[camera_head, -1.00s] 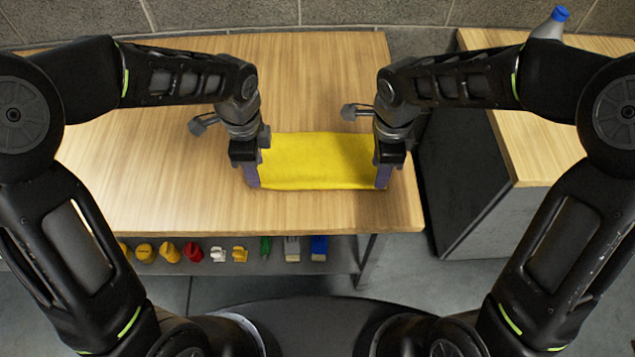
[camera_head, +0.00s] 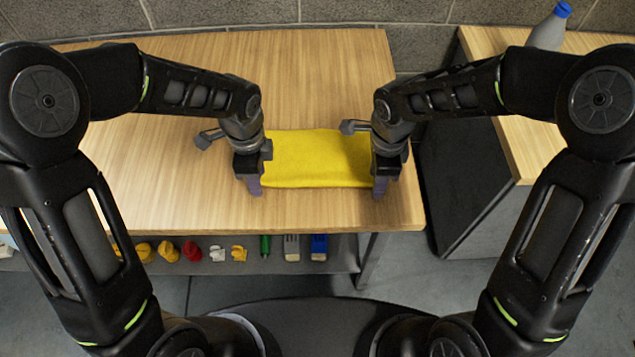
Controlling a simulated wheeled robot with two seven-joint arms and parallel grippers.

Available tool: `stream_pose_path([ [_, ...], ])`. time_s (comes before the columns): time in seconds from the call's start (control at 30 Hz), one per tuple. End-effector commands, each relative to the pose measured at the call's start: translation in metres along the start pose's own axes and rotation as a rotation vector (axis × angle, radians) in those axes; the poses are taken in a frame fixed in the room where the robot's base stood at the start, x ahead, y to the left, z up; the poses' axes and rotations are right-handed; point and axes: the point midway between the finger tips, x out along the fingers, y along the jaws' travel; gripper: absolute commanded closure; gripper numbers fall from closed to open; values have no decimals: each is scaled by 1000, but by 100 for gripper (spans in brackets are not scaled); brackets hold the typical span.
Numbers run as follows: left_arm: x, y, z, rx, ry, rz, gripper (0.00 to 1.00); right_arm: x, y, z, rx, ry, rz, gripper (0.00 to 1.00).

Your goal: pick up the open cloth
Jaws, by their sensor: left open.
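The yellow cloth (camera_head: 318,160) lies spread in a flat rectangle on the wooden table, near its front edge. My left gripper (camera_head: 254,190) is at the cloth's left end, pointing down, open. My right gripper (camera_head: 380,190) is at the cloth's right end, also pointing down. Its finger gap is too small to make out. The grippers hide parts of the cloth's two short ends. I cannot tell whether the fingers touch the cloth.
The wooden table (camera_head: 150,190) is clear to the left of and behind the cloth. A shelf (camera_head: 335,265) below holds several small coloured items. At the right stands a second wooden-topped unit (camera_head: 525,150) with a grey blue-capped bottle (camera_head: 549,30). A block wall (camera_head: 220,12) is behind.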

Motion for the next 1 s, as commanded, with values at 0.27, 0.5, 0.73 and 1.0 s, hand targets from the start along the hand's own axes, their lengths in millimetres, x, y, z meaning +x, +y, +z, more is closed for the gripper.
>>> stream_pose_path([
  [0.27,4,0,0,0,0,0,58,2,0,0,0,0,1,58],
  [0.5,10,0,0,-1,0,0,58,2,0,0,0,0,1,58],
  [0.73,10,0,0,0,0,1,60,4,0,0,0,0,2,60],
  [1.0,10,1,0,0,-1,2,71,4,1,0,0,1,3,71],
])
